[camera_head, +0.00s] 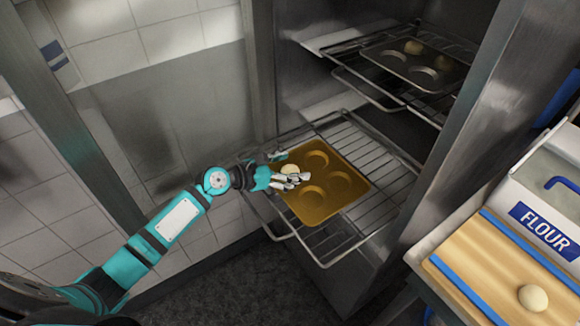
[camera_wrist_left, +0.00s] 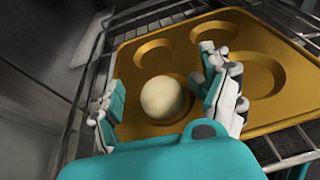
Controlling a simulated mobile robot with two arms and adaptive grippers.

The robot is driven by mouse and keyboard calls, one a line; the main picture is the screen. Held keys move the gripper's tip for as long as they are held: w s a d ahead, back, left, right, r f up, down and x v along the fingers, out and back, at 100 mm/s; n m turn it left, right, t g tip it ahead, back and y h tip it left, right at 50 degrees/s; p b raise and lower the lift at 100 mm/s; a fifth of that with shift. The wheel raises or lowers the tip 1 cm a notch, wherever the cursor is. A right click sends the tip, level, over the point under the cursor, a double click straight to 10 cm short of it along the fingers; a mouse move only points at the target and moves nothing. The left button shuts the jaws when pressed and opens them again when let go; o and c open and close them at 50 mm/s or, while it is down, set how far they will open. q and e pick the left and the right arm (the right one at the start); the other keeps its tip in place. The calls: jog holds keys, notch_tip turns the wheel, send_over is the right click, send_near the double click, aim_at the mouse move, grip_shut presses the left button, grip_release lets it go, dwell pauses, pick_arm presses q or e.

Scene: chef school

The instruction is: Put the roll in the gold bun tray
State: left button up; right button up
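The gold bun tray (camera_head: 352,170) lies on a wire rack that sticks out of the tall metal cabinet. It has round cups. A pale round roll (camera_head: 290,170) is at the tray's left cup, and in the left wrist view the roll (camera_wrist_left: 165,98) sits over that cup, covering most of it. My left gripper (camera_head: 291,168) reaches over the tray's left edge. In the left wrist view its fingers (camera_wrist_left: 161,75) stand on either side of the roll, with visible gaps, so it looks open. The other cups are empty. My right gripper is not in view.
A dark tray (camera_head: 415,65) with pale rolls in it sits on a higher rack (camera_head: 380,95). At the right, another pale roll (camera_head: 532,298) lies on a wooden board (camera_head: 490,262) beside a flour bin (camera_head: 545,190). A metal cabinet post stands between board and racks.

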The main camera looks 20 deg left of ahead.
pick_arm(q)
jog(key=shift+s+f, duration=0.25)
jog(key=shift+f, duration=0.05)
jog(key=r+v, duration=0.1)
jog(key=v, duration=1.1)
jog(key=shift+w, duration=0.3)
jog(key=shift+r, duration=0.1)
